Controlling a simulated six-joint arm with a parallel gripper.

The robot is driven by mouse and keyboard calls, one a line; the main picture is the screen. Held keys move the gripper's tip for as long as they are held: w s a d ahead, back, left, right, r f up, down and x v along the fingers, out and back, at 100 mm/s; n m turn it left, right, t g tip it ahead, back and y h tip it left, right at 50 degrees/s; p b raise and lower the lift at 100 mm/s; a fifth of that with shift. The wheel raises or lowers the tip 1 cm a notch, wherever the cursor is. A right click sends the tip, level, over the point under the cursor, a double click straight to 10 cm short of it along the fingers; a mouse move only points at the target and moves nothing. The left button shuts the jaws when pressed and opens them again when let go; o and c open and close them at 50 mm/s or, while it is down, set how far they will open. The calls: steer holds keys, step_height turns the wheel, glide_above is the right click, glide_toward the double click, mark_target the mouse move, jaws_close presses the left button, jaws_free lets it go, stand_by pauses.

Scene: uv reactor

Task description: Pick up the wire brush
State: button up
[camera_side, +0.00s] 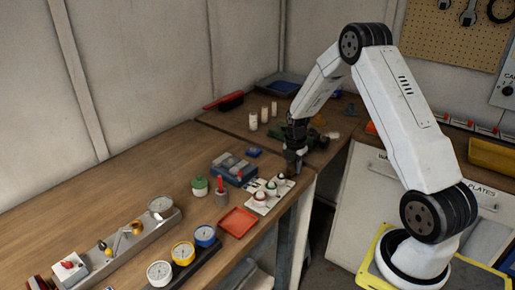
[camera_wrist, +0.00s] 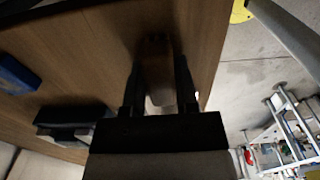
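My gripper (camera_side: 292,168) points down close over the bench near its front corner, just behind the white board with round-topped pieces. In the wrist view its two dark fingers (camera_wrist: 158,72) stand apart. A dim brown shape (camera_wrist: 155,45) lies just beyond the fingertips, and something pale shows between the fingers; I cannot tell what either is. I cannot pick out the wire brush for sure. A long red and black item (camera_side: 226,102) at the back of the bench by the wall looks like a brush, well away from my gripper.
Near my gripper are the white board (camera_side: 268,197), a blue-grey box (camera_side: 234,169), a red tray (camera_side: 238,222) and a green jar (camera_side: 199,186). White candle-like cylinders (camera_side: 265,114) stand behind. The bench's left middle is clear.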

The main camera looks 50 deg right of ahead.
jaws_close()
steer(key=shift+r, duration=0.1)
steer(key=shift+r, duration=0.7)
steer(key=s+a+r, duration=0.6)
steer(key=s+r, duration=0.5)
steer(key=s, duration=0.1)
steer(key=shift+s+r, duration=0.15)
steer(key=shift+s, duration=0.15)
